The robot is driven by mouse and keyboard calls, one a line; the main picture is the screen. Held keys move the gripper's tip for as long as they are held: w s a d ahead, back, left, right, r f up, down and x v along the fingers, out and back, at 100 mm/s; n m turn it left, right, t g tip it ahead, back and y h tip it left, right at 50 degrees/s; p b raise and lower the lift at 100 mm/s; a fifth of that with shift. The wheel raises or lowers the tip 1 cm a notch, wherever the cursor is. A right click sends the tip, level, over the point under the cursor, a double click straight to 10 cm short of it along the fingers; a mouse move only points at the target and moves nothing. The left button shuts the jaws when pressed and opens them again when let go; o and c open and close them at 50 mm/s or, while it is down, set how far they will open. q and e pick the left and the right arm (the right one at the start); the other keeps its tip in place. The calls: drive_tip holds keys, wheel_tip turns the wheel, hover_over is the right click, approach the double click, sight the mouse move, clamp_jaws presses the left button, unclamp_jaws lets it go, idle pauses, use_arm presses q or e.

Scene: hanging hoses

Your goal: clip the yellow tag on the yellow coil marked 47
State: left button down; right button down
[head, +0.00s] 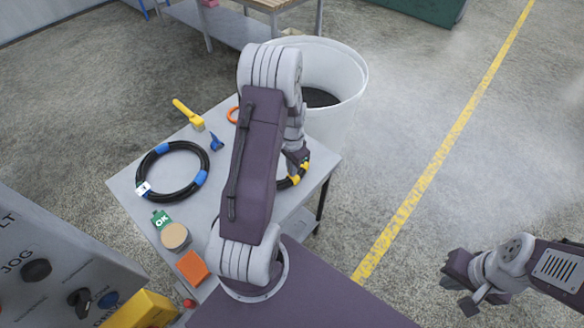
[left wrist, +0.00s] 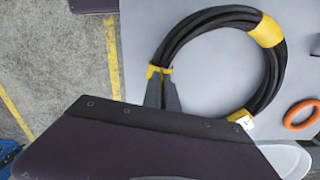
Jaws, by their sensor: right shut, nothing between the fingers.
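A black coil with yellow bands lies on the grey table; in the left wrist view the coil (left wrist: 278,75) shows most of its ring. Its white label (left wrist: 243,122) is too small to read surely. In the head view, part of this coil (head: 283,185) shows beside my arm. My left gripper (left wrist: 161,80) is at the coil's left side, its fingertips at a yellow patch (left wrist: 158,71). I cannot tell whether that patch is a band or the yellow tag, or whether the fingers grip it. My right gripper (head: 462,283) is shut and empty, away from the table.
A black coil with blue bands (head: 208,160) lies on the table's left. A yellow-handled tool (head: 188,114), a blue clip (head: 216,142) and an orange ring (left wrist: 301,114) lie nearby. A white bin (head: 345,75) stands behind. A control panel (head: 50,265) is front left. Floor at right is free.

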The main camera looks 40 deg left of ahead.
use_arm(q)
drive_tip(key=shift+f, duration=0.2)
drive_tip(key=c, duration=1.6)
unclamp_jaws()
drive_tip(key=shift+r, duration=0.1)
wheel_tip(320, 180, up, 9)
drive_tip(key=shift+r, duration=0.1)
